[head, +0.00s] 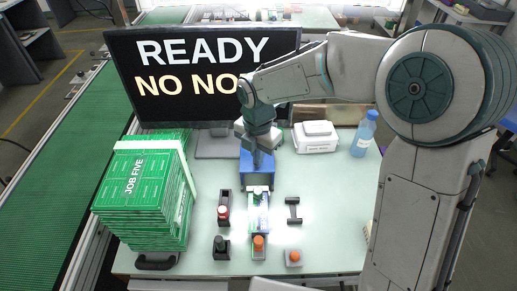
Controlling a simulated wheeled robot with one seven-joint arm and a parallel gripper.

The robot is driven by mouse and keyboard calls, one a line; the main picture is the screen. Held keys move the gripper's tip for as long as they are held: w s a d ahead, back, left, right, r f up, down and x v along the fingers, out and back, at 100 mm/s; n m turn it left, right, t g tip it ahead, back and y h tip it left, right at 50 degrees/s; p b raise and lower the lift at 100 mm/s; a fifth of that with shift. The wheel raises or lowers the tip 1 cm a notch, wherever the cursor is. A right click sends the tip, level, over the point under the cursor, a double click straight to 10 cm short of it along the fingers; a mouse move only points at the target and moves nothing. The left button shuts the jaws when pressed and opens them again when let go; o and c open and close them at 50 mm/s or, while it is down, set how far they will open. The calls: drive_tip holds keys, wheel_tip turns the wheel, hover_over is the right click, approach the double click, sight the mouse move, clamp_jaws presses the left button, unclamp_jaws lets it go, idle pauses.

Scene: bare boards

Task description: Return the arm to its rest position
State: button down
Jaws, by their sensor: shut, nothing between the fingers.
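My arm (420,85) reaches in from the right side of the head view, bent at a large round joint. Its forearm extends left across the lower part of the monitor, and the wrist turns down. My gripper (256,160) points down at the blue block-like fixture (257,181) in the middle of the table. The fingers are small here and look shut and empty. Whether they touch the fixture cannot be told.
The pale table (330,230) holds a stack of green boards (145,195) at left, a white box (315,137), a blue bottle (365,134) and an orange-topped button (293,257). A monitor (125,60) stands behind. A green conveyor (70,180) runs along the left. The table's front right is mostly clear.

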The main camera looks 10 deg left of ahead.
drive_tip(key=s+d+r+m+t, duration=0.1)
drive_tip(key=s+d+r+m, duration=0.1)
drive_tip(key=d+r+m, duration=0.35)
drive_tip(key=s+d+r+m+t, duration=0.1)
drive_tip(key=s+d+r+m, duration=0.15)
drive_tip(key=d+m, duration=0.65)
drive_tip(key=s+d+r+m+t, duration=0.1)
drive_tip(key=s+d+m, duration=0.8)
drive_tip(key=m, duration=0.7)
drive_tip(key=d, duration=0.3)
drive_tip(key=shift+s+r+m+t+b, duration=0.15)
drive_tip(key=shift+r+m+t+b, duration=0.15)
drive_tip(key=shift+m+t, duration=0.1)
